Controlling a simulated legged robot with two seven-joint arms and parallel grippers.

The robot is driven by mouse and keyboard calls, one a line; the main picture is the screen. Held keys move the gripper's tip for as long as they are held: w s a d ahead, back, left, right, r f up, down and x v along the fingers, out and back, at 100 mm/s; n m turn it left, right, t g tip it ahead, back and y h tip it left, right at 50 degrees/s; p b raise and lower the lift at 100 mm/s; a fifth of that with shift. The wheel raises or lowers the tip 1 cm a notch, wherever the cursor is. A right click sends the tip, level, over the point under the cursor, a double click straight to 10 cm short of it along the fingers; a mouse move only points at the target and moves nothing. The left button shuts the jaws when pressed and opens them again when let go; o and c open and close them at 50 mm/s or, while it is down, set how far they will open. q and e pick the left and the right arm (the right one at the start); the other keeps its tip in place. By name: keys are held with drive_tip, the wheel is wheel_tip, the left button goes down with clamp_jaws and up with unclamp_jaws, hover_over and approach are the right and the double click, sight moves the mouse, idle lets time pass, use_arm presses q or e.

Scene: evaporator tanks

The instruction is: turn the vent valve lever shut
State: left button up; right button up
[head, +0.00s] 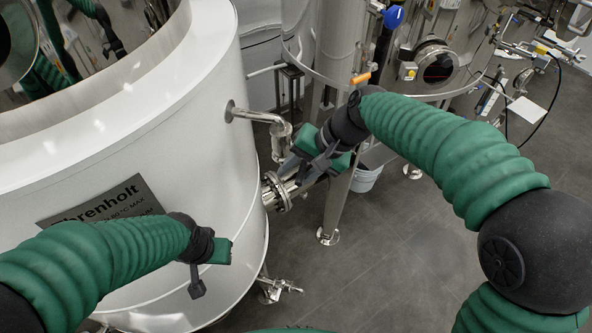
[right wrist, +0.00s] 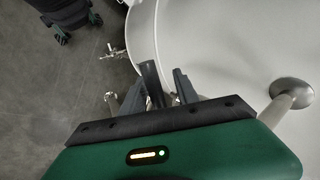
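A bent steel vent pipe (head: 258,116) comes out of the white tank (head: 200,150) and turns down beside my right gripper (head: 301,168). In the right wrist view a dark grey bar (right wrist: 153,84), which looks like the valve lever, stands between the fingers of my right gripper (right wrist: 158,86). A gap shows between the bar and the right-hand finger, so the fingers look open around it. Contact on the other side is unclear. In the head view the gripper hides the lever. My left gripper (head: 203,275) is in front of the tank, away from the pipe; its finger opening is not clear.
A flanged steel pipe (head: 277,192) lies just below my right gripper. A steel leg (head: 335,205) stands to its right. A small drain valve (head: 275,290) is at the tank's foot. An orange handle (head: 361,78) is behind my right forearm. The grey floor (head: 400,260) is mostly clear.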

drive_tip(key=shift+d+r, duration=0.1)
drive_tip(key=b+v, duration=0.3)
drive_tip(key=v, duration=0.4)
drive_tip(key=shift+d+r, duration=0.1)
drive_tip(key=shift+d, duration=0.1)
drive_tip(key=b, duration=0.1)
approach(305, 166)
drive_tip(key=v, duration=0.3)
drive_tip(key=shift+w, duration=0.1)
